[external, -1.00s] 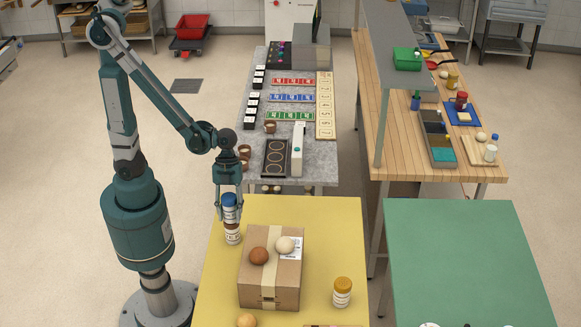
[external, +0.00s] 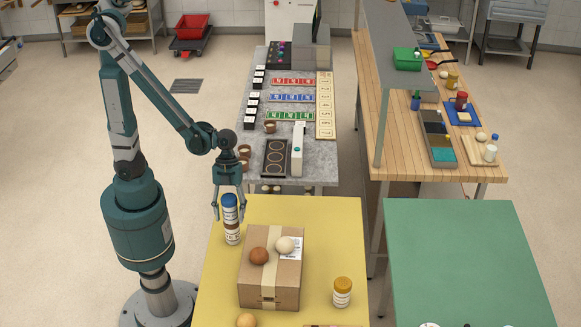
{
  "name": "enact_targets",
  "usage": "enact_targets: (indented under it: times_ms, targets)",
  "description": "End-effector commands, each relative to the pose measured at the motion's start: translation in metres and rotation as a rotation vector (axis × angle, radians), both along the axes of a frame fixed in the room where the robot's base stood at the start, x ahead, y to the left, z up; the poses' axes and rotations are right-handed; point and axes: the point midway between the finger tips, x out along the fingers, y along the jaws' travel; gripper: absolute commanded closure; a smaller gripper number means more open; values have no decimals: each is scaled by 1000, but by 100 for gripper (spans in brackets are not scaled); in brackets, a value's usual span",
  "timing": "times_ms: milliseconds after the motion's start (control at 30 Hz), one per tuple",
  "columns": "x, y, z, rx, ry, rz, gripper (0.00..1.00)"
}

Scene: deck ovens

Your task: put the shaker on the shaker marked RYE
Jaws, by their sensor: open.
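A shaker with a blue lid (external: 230,200) stands at the far left of the yellow table. It appears to rest upright on another shaker with a brown top and a pale label (external: 232,236), making one tall column. The labels are too small to read, so I cannot tell which is marked RYE. My gripper (external: 229,207) points down over the column. Its fingers are open on either side of the blue-lidded shaker. A white shaker with a yellow-brown lid (external: 342,292) stands apart at the right of the same table.
A taped cardboard box (external: 270,290) stands close to the column, with a brown egg-like object (external: 259,256) and a pale one (external: 285,245) on top. Another round object (external: 247,320) lies at the front of the yellow table (external: 340,225). The green table (external: 460,255) is mostly clear.

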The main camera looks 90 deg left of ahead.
Motion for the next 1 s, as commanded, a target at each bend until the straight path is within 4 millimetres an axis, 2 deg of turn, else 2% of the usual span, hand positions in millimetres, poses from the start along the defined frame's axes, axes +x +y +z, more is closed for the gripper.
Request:
enact_targets:
  times_ms: [367,1000]
  targets:
    - [-1,5,15,0,0,0,50]
    - [-2,32,80,0,-1,1,50]
